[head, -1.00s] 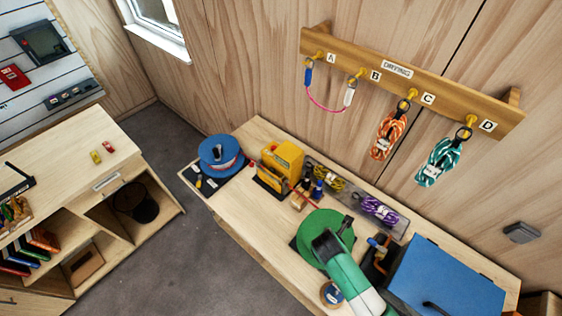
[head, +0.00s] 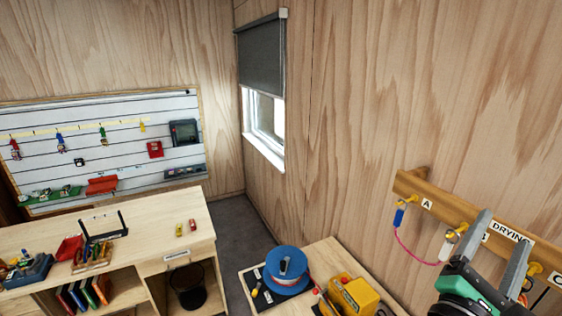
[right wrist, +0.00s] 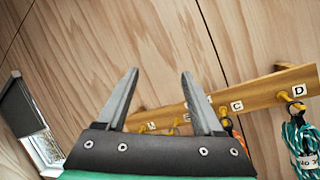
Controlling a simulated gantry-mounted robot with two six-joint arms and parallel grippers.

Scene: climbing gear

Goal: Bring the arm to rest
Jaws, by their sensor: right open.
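My right gripper (head: 500,235) is at the lower right of the head view, raised in front of the wooden drying rack (head: 412,187). Its two grey fingers point up and stand apart, with nothing between them. In the right wrist view the open fingers (right wrist: 160,80) point at the bare wood wall. The rack also shows there (right wrist: 262,92), partly behind the right finger. I cannot tell the exact gap between fingers and rack. My left gripper is in neither view now.
A pink sling (head: 412,248) hangs on the rack by peg A. A teal rope (right wrist: 301,144) hangs at D. Below are a workbench (head: 322,255) with a blue reel (head: 287,262) and yellow case (head: 352,297). A shelf unit (head: 150,240) stands left. Air left of the gripper is clear.

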